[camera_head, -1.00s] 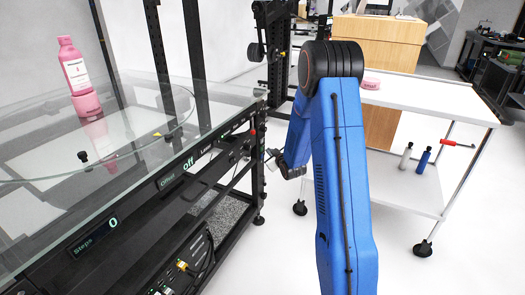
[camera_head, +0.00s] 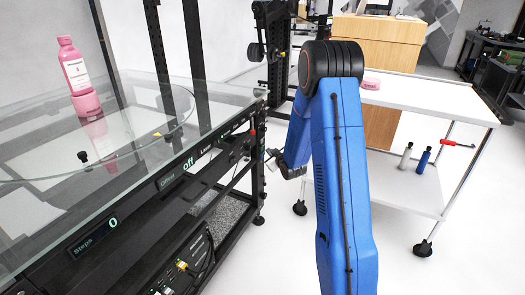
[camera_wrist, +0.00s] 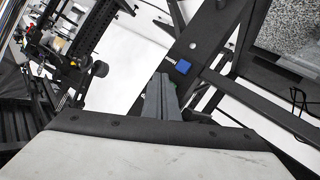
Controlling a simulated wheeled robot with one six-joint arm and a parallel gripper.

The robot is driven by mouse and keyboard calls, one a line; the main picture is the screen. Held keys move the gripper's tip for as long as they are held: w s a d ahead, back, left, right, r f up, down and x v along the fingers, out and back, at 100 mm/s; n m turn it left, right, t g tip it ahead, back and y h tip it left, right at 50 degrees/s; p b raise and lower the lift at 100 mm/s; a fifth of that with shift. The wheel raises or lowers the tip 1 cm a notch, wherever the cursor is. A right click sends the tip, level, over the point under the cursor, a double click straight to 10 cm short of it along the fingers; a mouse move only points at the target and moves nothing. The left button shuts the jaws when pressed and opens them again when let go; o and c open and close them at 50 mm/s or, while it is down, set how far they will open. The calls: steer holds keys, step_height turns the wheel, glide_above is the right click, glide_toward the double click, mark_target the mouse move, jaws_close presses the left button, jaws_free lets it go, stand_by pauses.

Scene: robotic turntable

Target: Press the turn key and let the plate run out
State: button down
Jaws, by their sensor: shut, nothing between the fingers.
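The turntable's round glass plate (camera_head: 165,128) lies on a black frame at the left in the head view. A pink bottle (camera_head: 72,65) stands on a pink jar (camera_head: 86,103) on it. In the wrist view a square blue key (camera_wrist: 183,66) sits on a black beam, just beyond my fingertips. I cannot read any label on it. My gripper (camera_wrist: 160,82) is shut and empty, its tips close to the blue key; I cannot tell whether they touch. In the head view my gripper (camera_head: 271,155) is small, beside the frame's right end.
A red button (camera_head: 252,131) is at the panel's right end. A white cart (camera_head: 440,98) stands at the right. Open floor lies between cart and frame.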

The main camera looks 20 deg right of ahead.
steer(key=shift+w+a, duration=0.1)
stand_by(0.6)
steer(key=shift+w+a, duration=0.2)
